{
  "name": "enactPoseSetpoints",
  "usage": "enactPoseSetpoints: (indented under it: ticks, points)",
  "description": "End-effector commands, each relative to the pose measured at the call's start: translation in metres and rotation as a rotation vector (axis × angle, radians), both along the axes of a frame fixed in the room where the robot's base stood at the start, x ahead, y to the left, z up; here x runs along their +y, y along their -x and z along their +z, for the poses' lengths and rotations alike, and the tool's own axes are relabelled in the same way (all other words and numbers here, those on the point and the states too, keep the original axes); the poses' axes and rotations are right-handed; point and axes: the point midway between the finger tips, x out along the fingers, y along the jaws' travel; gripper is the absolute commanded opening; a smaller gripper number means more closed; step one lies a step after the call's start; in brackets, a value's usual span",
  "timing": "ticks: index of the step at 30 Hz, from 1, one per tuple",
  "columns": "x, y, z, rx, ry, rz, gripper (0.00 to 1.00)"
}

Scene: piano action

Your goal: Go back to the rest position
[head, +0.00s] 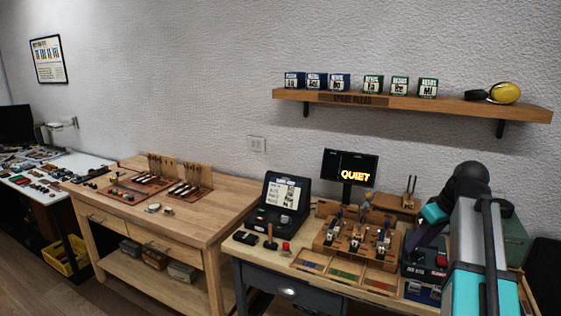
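My arm (481,255) rises at the right edge of the head view, in front of the workbench. Its dark elbow is at the top, and a teal joint and a dark link run down to the left from it. The end of the arm, around my gripper (418,243), is small and dark against the things on the bench. I cannot make out its fingers or anything held in them. The wooden piano action stand (357,240) with several small parts on it sits on the bench, left of the arm.
A screen (349,167) reading "QUIET" stands behind the stand. An open black case (283,202) and a red button (285,247) are to the left. A wall shelf (420,103) holds several labelled boxes. A wooden table (225,198) with tool boards stands further left.

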Motion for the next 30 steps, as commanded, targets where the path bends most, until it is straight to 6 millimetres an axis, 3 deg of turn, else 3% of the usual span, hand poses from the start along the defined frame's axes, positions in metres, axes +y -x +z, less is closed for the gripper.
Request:
enactPoseSetpoints:
  ticks: [8, 20, 30]
  points:
    - [0.025, -0.007, -0.049, 0.067, -0.031, 0.039, 0.37]
    - [0.080, 0.003, -0.163, 0.229, -0.083, 0.114, 0.37]
    - [0.124, 0.029, -0.257, 0.360, -0.105, 0.158, 0.37]
